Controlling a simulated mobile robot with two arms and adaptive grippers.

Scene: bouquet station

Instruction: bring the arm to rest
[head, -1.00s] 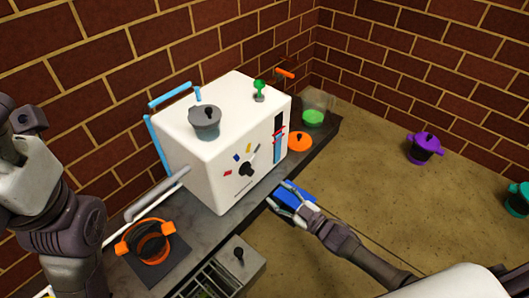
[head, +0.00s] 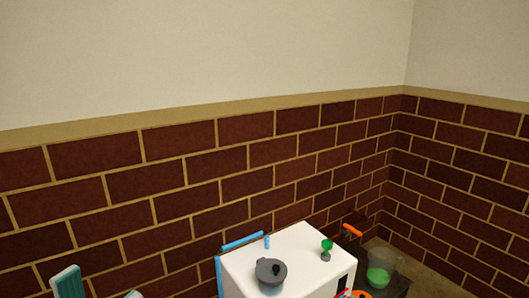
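Neither of my grippers nor my arms shows in the head view now. The view is mostly of the wall. At the bottom, the top of the white box-shaped machine (head: 305,256) shows, with a dark grey lidded pot (head: 270,273) and a small green goblet-like piece (head: 326,249) on it. The front of the machine and most of the counter are below the picture.
A clear container with green contents (head: 379,277) stands on the dark counter (head: 398,286) right of the machine. A blue bar (head: 243,241) runs along the machine's back edge. A teal object (head: 68,282) shows at the bottom left. Brick walls (head: 190,180) meet at the right.

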